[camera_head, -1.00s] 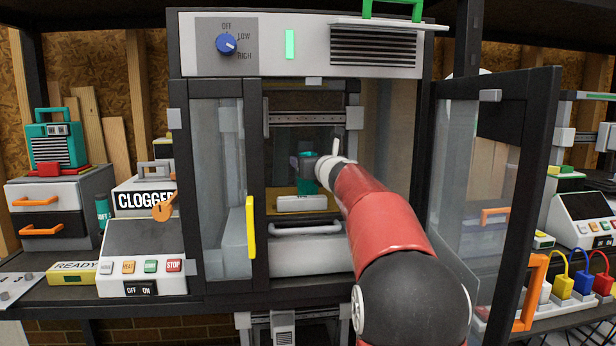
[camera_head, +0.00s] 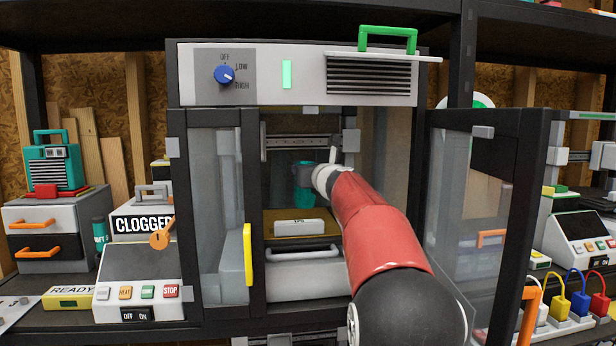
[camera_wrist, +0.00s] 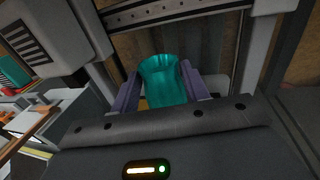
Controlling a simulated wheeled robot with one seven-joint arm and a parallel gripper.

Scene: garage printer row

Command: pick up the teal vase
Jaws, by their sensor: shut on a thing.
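The teal vase (camera_wrist: 164,82) is upright between the two purple-grey fingers of my gripper (camera_wrist: 166,90) in the wrist view, and the gripper is shut on it. In the head view the vase (camera_head: 303,184) shows inside the open enclosure, above the yellow-brown print bed (camera_head: 285,230). My gripper (camera_head: 306,170) is mostly hidden there behind my wrist and red arm, which reach in from the right. The vase's base looks clear of the bed.
A white labelled bar (camera_head: 298,228) lies on the bed's front. The enclosure's frame post (camera_head: 252,190) with a yellow handle (camera_head: 248,255) stands left of my arm. The open glass door (camera_head: 480,215) stands at the right. A horizontal rail (camera_head: 300,142) crosses behind and above the vase.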

